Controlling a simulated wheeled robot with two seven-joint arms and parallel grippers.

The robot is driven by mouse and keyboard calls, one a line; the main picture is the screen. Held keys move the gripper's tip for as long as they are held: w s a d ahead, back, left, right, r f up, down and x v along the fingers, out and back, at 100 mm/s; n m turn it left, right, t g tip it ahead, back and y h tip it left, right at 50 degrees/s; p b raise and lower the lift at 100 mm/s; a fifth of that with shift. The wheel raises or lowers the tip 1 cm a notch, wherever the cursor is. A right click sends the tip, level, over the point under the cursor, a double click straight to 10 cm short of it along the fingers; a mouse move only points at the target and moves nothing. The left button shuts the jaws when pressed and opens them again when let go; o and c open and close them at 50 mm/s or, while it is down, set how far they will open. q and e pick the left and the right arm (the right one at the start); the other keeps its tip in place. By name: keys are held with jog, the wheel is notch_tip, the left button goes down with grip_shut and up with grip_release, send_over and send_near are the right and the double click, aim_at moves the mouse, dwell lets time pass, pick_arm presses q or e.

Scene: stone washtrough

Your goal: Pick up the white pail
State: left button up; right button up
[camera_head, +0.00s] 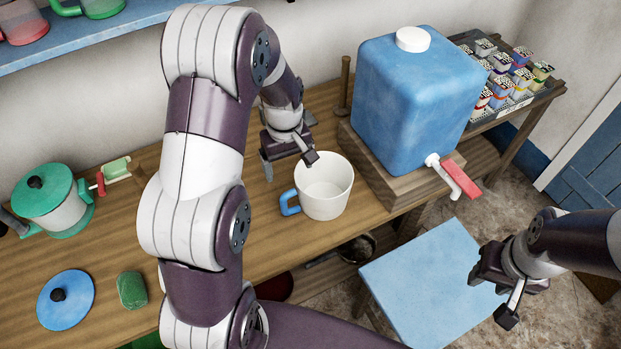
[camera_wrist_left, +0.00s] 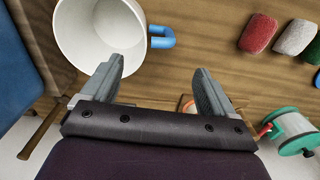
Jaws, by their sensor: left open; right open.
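The white pail (camera_head: 327,184) stands upright on the wooden counter, left of the blue water tank. Its blue handle (camera_head: 289,203) points left toward the counter's front. My left gripper (camera_head: 289,163) is open and empty, just behind and left of the pail. In the left wrist view the pail (camera_wrist_left: 108,28) is at the upper left, and its blue handle (camera_wrist_left: 161,37) lies just ahead of the gap between the open fingers (camera_wrist_left: 158,68). My right gripper (camera_head: 490,297) is open and empty, at the lower right by the blue stool, away from the pail.
The blue tank (camera_head: 410,100) with a red-handled tap sits on a wooden block right of the pail. A green-lidded pot (camera_head: 52,203), blue lid (camera_head: 66,298) and green block (camera_head: 132,290) are left. A blue stool (camera_head: 430,280) stands below. Several blocks (camera_wrist_left: 258,33) show in the wrist view.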

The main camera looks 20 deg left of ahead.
pick_arm(q)
jog(key=w+a+f+n, duration=0.1)
jog(key=p, duration=0.1)
send_over(288, 192)
jog(key=s, duration=0.1)
jog(key=f, duration=0.4)
jog(key=shift+a+f, duration=0.35)
jog(key=shift+f, duration=0.05)
jog(key=f, duration=0.1)
jog(key=f+p, duration=0.1)
jog(key=w+d+f, duration=0.1)
jog(key=f, duration=0.1)
jog(key=shift+p, duration=0.4)
notch_tip(288, 192, down, 2)
jog(key=shift+a+f, duration=0.1)
jog(key=shift+f, duration=0.05)
jog(key=shift+s, duration=0.1)
jog(key=c, duration=1.3)
pick_arm(e)
jog(key=r, duration=0.2)
jog(key=s+r, duration=0.1)
jog(key=r, duration=0.1)
jog(key=shift+s+a+r, duration=0.15)
jog(key=shift+s+a, duration=0.05)
